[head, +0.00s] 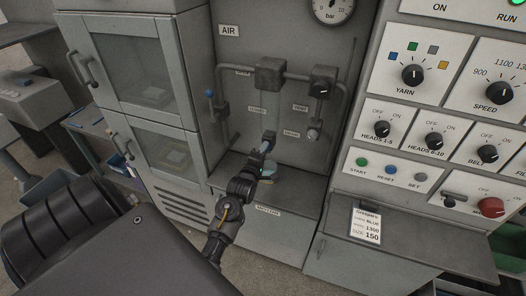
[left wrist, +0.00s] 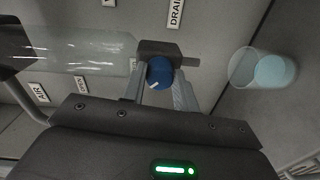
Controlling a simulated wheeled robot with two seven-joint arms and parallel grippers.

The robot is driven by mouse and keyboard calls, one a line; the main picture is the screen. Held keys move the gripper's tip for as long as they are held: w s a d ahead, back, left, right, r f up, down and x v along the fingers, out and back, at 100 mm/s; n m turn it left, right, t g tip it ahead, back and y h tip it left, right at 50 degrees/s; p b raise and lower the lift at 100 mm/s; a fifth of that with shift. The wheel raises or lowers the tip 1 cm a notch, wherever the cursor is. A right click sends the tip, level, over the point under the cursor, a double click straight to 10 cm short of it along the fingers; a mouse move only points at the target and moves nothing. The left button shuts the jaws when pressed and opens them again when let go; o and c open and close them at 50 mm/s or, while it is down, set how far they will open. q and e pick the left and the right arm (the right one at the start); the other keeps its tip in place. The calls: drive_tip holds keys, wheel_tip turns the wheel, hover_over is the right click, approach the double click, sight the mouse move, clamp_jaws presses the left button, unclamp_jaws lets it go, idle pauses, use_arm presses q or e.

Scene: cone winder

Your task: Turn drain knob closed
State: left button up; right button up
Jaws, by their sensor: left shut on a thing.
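My left gripper (head: 267,146) reaches in from the lower left to the air panel, above the ledge. In the left wrist view, its two grey fingers (left wrist: 160,90) are shut on the round blue drain knob (left wrist: 159,72). The knob has a short white mark pointing to the lower left in that view. A dark fitting (left wrist: 158,48) sits behind the knob, and the DRAIN label (left wrist: 176,13) is close by. In the head view the gripper mostly hides the knob. My right gripper is in neither view.
A clear cup (left wrist: 262,70) with pale blue contents stands near the knob. A clear bowl (left wrist: 85,55) lies along the other side. In the head view, grey pipes (head: 295,76) and a cabinet (head: 140,70) flank the arm; the control panel (head: 437,110) is at right.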

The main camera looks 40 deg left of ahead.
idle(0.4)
use_arm(q)
drive_tip(key=o, duration=1)
drive_tip(key=shift+c, duration=0.2)
drive_tip(key=b+v, duration=0.3)
drive_tip(key=v, duration=0.7)
drive_tip(key=shift+s, duration=0.4)
drive_tip(key=shift+d, duration=0.1)
